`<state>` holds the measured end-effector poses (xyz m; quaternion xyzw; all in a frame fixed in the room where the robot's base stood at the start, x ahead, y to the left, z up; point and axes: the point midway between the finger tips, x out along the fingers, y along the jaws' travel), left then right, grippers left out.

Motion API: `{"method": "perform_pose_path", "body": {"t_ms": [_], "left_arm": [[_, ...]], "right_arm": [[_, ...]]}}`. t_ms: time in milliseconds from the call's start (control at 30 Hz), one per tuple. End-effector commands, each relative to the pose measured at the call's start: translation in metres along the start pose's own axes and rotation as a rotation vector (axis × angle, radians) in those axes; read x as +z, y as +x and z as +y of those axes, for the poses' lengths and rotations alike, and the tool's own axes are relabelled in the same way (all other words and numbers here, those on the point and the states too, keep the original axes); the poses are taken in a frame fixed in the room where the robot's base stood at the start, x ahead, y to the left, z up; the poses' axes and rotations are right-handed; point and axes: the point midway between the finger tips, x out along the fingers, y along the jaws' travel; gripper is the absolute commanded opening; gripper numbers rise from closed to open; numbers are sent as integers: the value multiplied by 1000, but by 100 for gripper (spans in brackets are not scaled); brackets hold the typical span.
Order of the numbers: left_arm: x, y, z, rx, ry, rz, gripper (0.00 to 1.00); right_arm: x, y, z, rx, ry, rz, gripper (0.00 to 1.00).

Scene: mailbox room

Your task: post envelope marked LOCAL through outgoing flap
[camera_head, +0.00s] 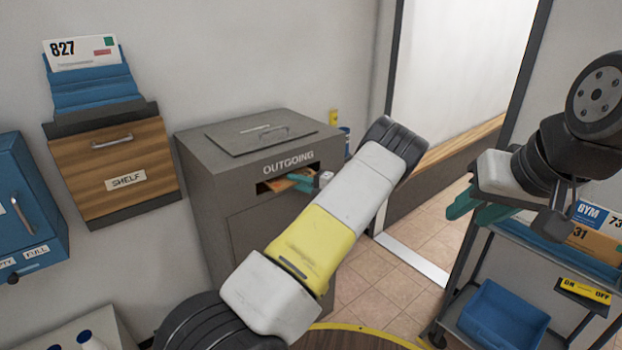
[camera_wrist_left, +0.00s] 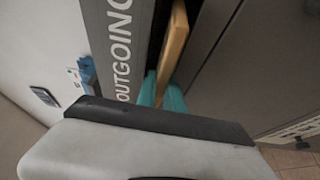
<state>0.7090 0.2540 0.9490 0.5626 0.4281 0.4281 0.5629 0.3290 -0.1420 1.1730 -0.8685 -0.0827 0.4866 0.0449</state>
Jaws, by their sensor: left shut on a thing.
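The grey outgoing box (camera_head: 235,190) stands against the wall, with a dark slot under its OUTGOING lettering. My left gripper (camera_head: 303,182) is at the slot, its teal fingers shut on a brown-orange envelope (camera_head: 279,184). The envelope lies partly inside the slot opening. The left wrist view shows the envelope (camera_wrist_left: 174,42) edge-on between the teal fingers (camera_wrist_left: 163,94), beside the lettering. Its marking cannot be read. My right gripper (camera_head: 478,208) is at the right, above the cart, with its teal fingers apart and nothing seen between them.
A cart (camera_head: 452,298) at the right carries a blue bin (camera_head: 503,317) and envelopes (camera_head: 596,238). A wooden SHELF box (camera_head: 115,170) and a blue cabinet (camera_head: 28,215) are on the wall at left. Tiled floor (camera_head: 385,285) is free between box and cart.

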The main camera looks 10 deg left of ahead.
Motion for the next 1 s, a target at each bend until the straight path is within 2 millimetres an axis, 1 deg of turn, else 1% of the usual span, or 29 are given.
{"method": "perform_pose_path", "body": {"t_ms": [400, 767, 800, 867, 900, 1000], "left_arm": [[8, 19, 0, 1, 0, 0, 0], [9, 22, 1, 2, 0, 0, 0], [9, 22, 1, 2, 0, 0, 18], [9, 22, 1, 2, 0, 0, 30], [9, 22, 1, 2, 0, 0, 38], [9, 22, 0, 1, 0, 0, 38]], "right_arm": [[0, 0, 0, 0, 0, 0, 36], [0, 0, 0, 0, 0, 0, 36], [0, 0, 0, 0, 0, 0, 36], [0, 0, 0, 0, 0, 0, 36], [0, 0, 0, 0, 0, 0, 36], [0, 0, 0, 0, 0, 0, 36]]}}
